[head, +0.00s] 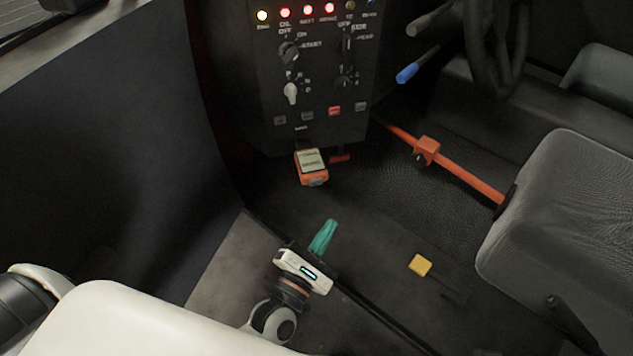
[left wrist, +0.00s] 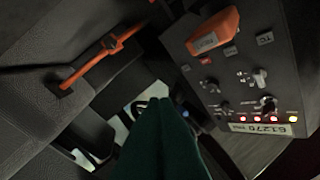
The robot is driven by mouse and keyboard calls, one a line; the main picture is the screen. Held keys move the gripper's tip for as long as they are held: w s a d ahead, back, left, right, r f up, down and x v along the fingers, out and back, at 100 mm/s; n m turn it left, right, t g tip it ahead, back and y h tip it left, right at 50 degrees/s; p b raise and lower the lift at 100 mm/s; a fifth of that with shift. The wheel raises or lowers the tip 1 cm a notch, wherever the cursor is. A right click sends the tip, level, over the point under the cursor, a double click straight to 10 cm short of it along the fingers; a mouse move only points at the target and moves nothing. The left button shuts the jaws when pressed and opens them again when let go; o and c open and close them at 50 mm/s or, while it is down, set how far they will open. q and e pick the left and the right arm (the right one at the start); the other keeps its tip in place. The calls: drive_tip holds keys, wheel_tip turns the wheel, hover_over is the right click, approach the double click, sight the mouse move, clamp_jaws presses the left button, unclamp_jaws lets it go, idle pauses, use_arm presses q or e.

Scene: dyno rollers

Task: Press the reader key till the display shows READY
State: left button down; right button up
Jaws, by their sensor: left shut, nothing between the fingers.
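The reader (head: 312,179) is an orange handheld unit at the bottom edge of the dark control panel. Its pale display (head: 311,161) carries small dark text that I cannot read. Its key cannot be made out. In the left wrist view the orange reader (left wrist: 213,32) is at the upper right, seen from another side. My left gripper (head: 327,224) has teal fingers, shut and empty, below the reader and apart from it. The shut fingers (left wrist: 160,103) fill the lower middle of the left wrist view. My right gripper is not in view.
The control panel (head: 268,85) has lit lamps, knobs and small buttons. An orange bar (head: 465,178) runs from the panel toward the seat (head: 565,220). A blue-tipped lever (head: 408,73) is near the steering wheel. A yellow pedal-like piece (head: 420,265) is on the floor.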

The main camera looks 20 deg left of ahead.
sight(322, 181)
use_arm(q)
drive_tip(key=w+a+b, duration=0.1)
drive_tip(key=w+a, duration=0.4)
drive_tip(key=w, duration=0.1)
drive_tip(key=shift+w, duration=0.4)
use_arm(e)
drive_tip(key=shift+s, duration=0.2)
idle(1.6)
use_arm(q)
drive_tip(key=shift+w+a, duration=0.15)
drive_tip(key=shift+w, duration=0.2)
drive_tip(key=shift+w+a, duration=0.25)
drive_tip(key=shift+w, duration=0.1)
idle(0.8)
drive_tip(key=shift+s, duration=0.1)
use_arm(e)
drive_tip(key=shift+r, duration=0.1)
use_arm(q)
drive_tip(key=shift+s+d, duration=0.45)
drive_tip(key=shift+s, duration=0.15)
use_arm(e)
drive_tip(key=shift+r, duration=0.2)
